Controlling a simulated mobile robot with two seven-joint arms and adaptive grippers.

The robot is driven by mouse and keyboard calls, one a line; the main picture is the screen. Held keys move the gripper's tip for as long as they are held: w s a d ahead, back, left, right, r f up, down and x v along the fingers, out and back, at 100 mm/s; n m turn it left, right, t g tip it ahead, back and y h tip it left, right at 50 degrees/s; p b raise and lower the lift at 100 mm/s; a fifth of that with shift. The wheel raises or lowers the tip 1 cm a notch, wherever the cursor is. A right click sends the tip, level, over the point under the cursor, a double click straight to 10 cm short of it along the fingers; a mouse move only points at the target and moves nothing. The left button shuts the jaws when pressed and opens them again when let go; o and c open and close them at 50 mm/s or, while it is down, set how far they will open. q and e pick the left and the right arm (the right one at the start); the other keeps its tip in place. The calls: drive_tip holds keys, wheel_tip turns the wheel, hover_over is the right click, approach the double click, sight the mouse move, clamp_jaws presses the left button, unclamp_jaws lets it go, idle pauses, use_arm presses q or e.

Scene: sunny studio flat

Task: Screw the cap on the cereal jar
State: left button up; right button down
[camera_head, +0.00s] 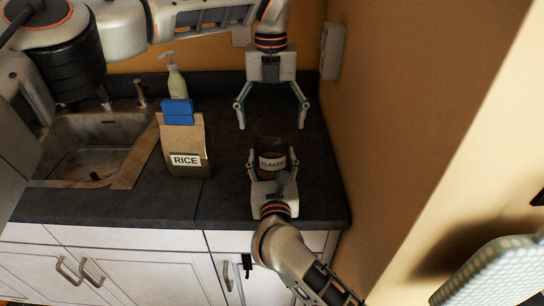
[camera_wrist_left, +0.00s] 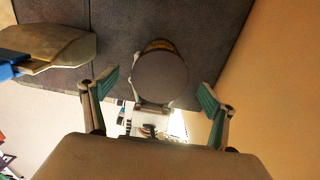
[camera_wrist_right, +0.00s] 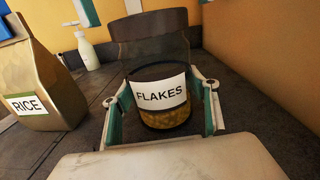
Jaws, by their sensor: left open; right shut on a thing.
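The cereal jar (camera_head: 271,164) stands upright near the counter's front edge, with a white FLAKES label and flakes low inside. In the right wrist view the jar (camera_wrist_right: 160,95) has the dark brown cap (camera_wrist_right: 149,24) on its top. From above, in the left wrist view, the cap (camera_wrist_left: 162,77) is a dark round disc covering the mouth. I cannot tell how tight it is. My right gripper (camera_head: 272,160) is shut around the jar's body from the front. My left gripper (camera_head: 271,121) is open and empty, pointing down above the jar, its fingers apart on either side of the cap in its wrist view.
A RICE bag (camera_head: 184,145) with a blue clip (camera_head: 178,111) stands left of the jar. Behind it is a soap bottle (camera_head: 176,80), and the sink (camera_head: 92,130) lies further left. An orange wall (camera_head: 400,110) is close on the right.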

use_arm(q)
drive_tip(key=shift+f, duration=0.4)
use_arm(e)
drive_tip(key=shift+f, duration=0.1)
use_arm(q)
drive_tip(key=c, duration=1.2)
drive_tip(key=o, duration=1.3)
wheel_tip(320, 180, up, 8)
drive_tip(key=shift+f, duration=0.25)
